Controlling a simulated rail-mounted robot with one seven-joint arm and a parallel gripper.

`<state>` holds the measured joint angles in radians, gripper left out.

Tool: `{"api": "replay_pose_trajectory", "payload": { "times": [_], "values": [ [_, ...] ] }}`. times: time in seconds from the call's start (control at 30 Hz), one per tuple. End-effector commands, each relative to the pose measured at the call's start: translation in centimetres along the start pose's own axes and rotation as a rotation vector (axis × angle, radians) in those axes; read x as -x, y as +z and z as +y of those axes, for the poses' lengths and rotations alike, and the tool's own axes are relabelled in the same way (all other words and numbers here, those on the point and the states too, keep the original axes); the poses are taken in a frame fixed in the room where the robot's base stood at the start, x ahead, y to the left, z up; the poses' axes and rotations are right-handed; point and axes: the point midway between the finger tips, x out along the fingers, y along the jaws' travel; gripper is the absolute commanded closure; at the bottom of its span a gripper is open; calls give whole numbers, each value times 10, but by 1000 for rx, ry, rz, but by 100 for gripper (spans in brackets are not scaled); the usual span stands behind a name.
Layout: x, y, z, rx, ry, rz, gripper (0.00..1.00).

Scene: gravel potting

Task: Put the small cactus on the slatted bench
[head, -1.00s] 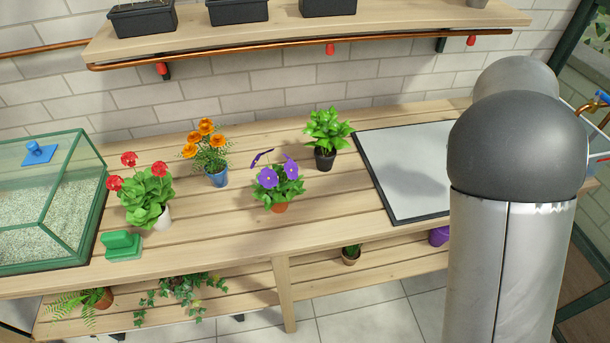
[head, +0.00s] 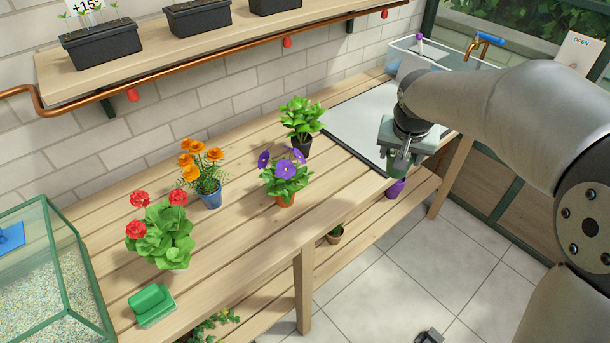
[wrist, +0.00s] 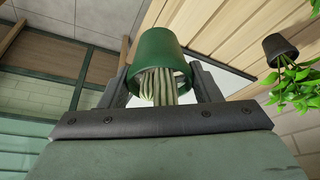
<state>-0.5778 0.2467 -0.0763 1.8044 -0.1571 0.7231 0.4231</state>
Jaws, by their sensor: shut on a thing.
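The small cactus (wrist: 162,84), pale green and ribbed, is in a dark green pot (wrist: 158,52) in the wrist view, where it appears upside down. My gripper (head: 398,166) is shut on it, with a dark finger on each side. In the head view my gripper is in front of the right end of the slatted bench (head: 240,235), near its front edge. The green pot shows only small and partly hidden below the gripper there. I cannot tell its exact clearance from the bench.
On the bench stand a red-flowered plant (head: 160,232), an orange-flowered plant (head: 205,178), a purple-flowered plant (head: 284,178) and a leafy plant in a black pot (head: 301,122). A green block (head: 151,303) lies front left. A grey panel (head: 350,117) covers the right part. Bare slats lie between.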

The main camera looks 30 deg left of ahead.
Motion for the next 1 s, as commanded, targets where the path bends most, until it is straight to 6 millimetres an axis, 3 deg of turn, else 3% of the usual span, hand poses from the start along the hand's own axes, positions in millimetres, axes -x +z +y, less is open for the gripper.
{"api": "replay_pose_trajectory", "payload": {
  "times": [0.17,0.43,0.6,1.0],
  "values": [
    [-16,-10,-21,2,0,-2,71],
    [-58,-36,-75,2,0,-2,71],
    [-95,-38,-94,0,1,-2,71],
    [-132,-37,-110,-3,2,-2,71]
  ]
}}
